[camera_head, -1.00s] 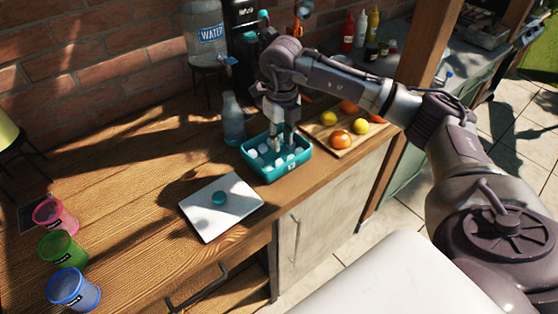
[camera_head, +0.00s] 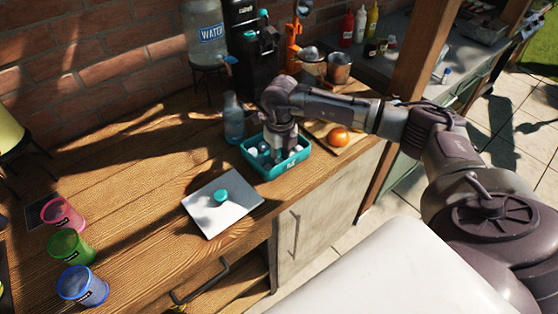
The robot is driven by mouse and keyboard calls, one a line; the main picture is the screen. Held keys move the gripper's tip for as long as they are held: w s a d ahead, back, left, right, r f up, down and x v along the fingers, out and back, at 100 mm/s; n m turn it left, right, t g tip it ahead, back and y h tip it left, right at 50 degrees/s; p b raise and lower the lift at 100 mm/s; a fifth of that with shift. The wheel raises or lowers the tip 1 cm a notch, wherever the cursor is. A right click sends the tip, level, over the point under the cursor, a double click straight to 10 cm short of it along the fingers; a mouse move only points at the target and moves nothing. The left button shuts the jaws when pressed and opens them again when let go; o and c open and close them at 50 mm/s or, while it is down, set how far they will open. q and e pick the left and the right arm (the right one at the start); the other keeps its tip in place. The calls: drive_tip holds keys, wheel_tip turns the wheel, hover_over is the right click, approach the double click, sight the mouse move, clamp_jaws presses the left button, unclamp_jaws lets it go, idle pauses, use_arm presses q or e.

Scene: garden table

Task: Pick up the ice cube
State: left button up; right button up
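Several pale ice cubes lie in a teal tray (camera_head: 271,172) on the wooden counter; one ice cube (camera_head: 264,147) shows at the tray's left part. My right gripper (camera_head: 280,156) points down into the tray, its fingertips among the cubes. The fingers are small and partly hidden by the wrist and tray, so I cannot tell whether they are open or hold a cube. My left gripper is not in view.
A clear bottle (camera_head: 233,120) stands just left of the tray. A white board (camera_head: 222,212) with a teal lid (camera_head: 221,196) lies in front. An orange (camera_head: 338,137) sits on the cutting board at right. Pink (camera_head: 62,215), green (camera_head: 70,247) and blue (camera_head: 82,286) cups stand at left.

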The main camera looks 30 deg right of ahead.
drive_tip(key=shift+s+r, duration=0.1)
drive_tip(key=shift+r, duration=0.05)
drive_tip(key=shift+c, duration=0.6)
drive_tip(key=shift+r+b, duration=0.3)
drive_tip(key=shift+r, duration=0.1)
drive_tip(key=r, duration=0.1)
drive_tip(key=r+b, duration=0.1)
drive_tip(key=r, duration=0.1)
drive_tip(key=shift+s+d+r+b, duration=0.15)
drive_tip(key=shift+s+r+b, duration=0.05)
drive_tip(key=shift+s+b, duration=0.15)
drive_tip(key=s+d+r+b, duration=0.2)
drive_tip(key=s+r, duration=0.4)
drive_tip(key=s, duration=0.4)
drive_tip(key=shift+s+r+b, duration=0.35)
drive_tip(key=shift+r+b, duration=0.05)
drive_tip(key=shift+b, duration=0.15)
